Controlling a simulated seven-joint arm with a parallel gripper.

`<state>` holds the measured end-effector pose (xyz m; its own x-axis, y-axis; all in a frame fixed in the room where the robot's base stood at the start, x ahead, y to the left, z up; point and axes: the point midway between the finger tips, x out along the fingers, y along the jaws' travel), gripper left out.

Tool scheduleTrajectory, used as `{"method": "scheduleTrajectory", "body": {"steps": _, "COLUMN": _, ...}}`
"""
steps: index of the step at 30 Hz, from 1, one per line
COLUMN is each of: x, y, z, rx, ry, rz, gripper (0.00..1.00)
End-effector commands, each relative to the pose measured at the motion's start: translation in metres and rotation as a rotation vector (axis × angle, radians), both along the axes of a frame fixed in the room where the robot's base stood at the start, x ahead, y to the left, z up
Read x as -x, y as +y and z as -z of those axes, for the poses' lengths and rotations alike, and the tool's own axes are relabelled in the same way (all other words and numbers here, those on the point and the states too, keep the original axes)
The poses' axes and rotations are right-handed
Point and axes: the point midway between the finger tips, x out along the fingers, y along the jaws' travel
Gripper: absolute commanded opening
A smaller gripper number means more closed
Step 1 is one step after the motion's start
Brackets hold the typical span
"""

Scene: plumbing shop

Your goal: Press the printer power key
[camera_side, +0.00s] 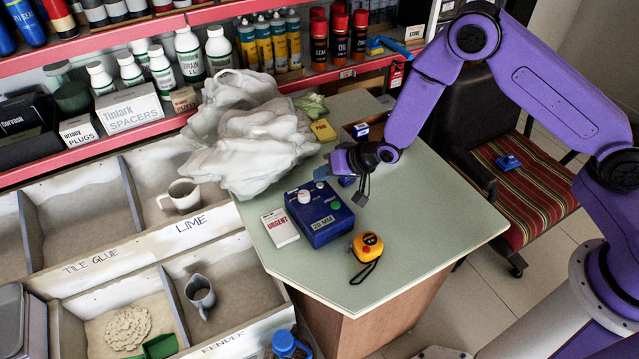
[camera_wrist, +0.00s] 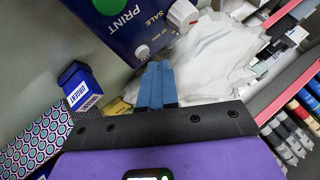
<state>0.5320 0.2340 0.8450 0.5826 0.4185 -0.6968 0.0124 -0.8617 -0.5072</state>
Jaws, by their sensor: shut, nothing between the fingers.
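My gripper (camera_side: 321,174) is shut and empty, beyond the printer's far side in the side view. Its blue-grey fingers (camera_wrist: 157,72) point toward the printer and seem apart from it.
A crumpled white sheet (camera_side: 246,130) lies behind the printer. The right side of the counter (camera_side: 437,221) is clear. Sand bins lie left.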

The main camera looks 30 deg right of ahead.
Motion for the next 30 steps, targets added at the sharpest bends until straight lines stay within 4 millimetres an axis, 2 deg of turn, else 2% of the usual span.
{"method": "scheduleTrajectory", "body": {"steps": 30, "x": -0.0001, "y": -0.0001, "z": 0.0091, "rx": 0.0, "ry": 0.0, "rz": 0.0, "gripper": 0.0}}
